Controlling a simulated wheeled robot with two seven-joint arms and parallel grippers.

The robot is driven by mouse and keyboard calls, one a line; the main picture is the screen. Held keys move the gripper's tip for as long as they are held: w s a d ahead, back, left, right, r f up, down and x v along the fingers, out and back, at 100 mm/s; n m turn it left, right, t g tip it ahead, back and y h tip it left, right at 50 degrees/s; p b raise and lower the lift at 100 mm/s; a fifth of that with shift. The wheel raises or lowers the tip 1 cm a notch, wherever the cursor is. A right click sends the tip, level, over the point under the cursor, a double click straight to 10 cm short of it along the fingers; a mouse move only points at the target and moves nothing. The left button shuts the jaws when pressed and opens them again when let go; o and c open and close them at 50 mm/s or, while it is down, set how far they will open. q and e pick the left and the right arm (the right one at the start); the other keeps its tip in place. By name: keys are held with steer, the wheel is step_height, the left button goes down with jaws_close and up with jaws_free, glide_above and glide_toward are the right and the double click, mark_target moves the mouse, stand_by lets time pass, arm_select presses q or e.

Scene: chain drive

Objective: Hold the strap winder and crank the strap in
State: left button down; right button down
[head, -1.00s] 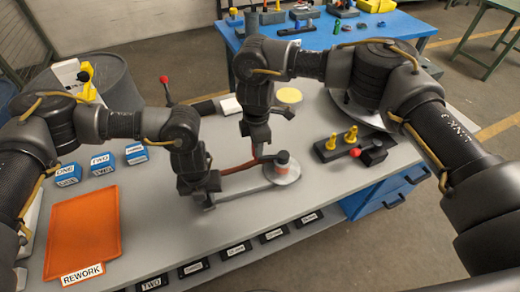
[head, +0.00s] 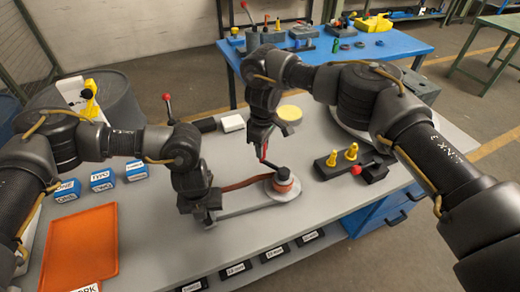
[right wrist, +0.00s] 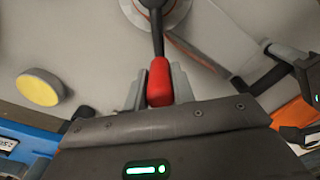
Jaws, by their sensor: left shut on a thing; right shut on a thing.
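The strap winder is a flat grey frame (head: 250,206) lying on the grey table, with a round disc at its right end. An orange-red strap (head: 240,184) runs along it to a roll (head: 284,180) on the disc. My left gripper (head: 203,212) is shut on the frame's left end. My right gripper (head: 263,150) is shut on the crank's red grip, behind and left of the roll. In the right wrist view the red grip (right wrist: 160,82) sits between the fingers, and the dark crank arm (right wrist: 154,28) runs to the disc.
A black block with yellow pegs (head: 342,160) stands right of the winder. A yellow disc (head: 290,113) and white block (head: 232,123) lie behind. An orange tray (head: 82,245) and blue boxes (head: 102,180) are on the left. Labelled black boxes line the front edge.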

steer(key=shift+w+d+m, duration=0.25)
steer(key=shift+m, duration=0.05)
steer(key=shift+d, duration=0.1)
steer(key=c, duration=1.2)
jaws_free()
steer(key=shift+o, duration=0.2)
step_height(320, 180, up, 12)
steer(key=shift+r, duration=0.1)
